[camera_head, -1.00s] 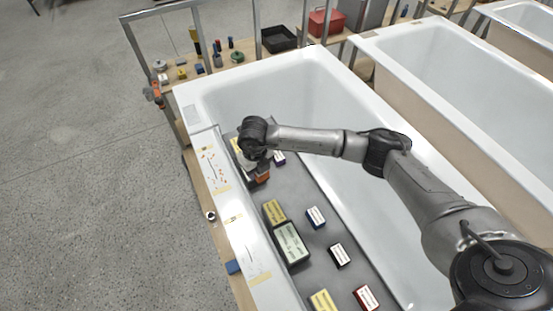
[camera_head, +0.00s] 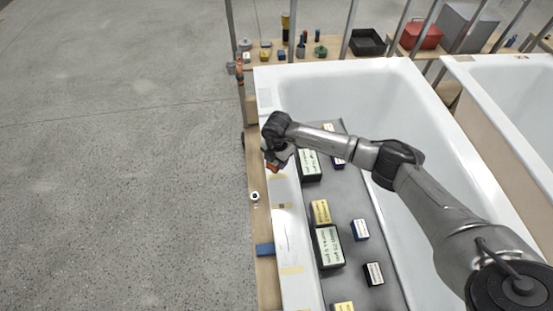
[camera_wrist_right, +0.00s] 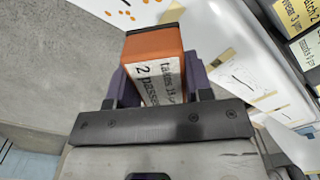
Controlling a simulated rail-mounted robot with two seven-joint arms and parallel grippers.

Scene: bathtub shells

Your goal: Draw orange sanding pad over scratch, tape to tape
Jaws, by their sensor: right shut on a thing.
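My right gripper (camera_wrist_right: 158,82) is shut on the orange sanding pad (camera_wrist_right: 152,44), a block with a white label reading "2 passes". In the head view the pad (camera_head: 273,168) shows only partly under my wrist, over the tub's left rim. I cannot tell whether it touches the rim. Yellowish tape pieces lie on the rim, one (camera_head: 284,206) and another (camera_head: 291,270) nearer the front. Thin dark scratch marks show near tape in the right wrist view (camera_wrist_right: 243,80). Orange spots (camera_wrist_right: 125,14) lie on a white surface beyond the pad. My left gripper is out of view.
A grey tray (camera_head: 352,203) inside the tub holds several labelled blocks, including a large green-labelled one (camera_head: 328,247) and a yellow one (camera_head: 320,212). A blue block (camera_head: 264,249) and a small round item (camera_head: 255,196) sit on the wooden ledge left of the rim.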

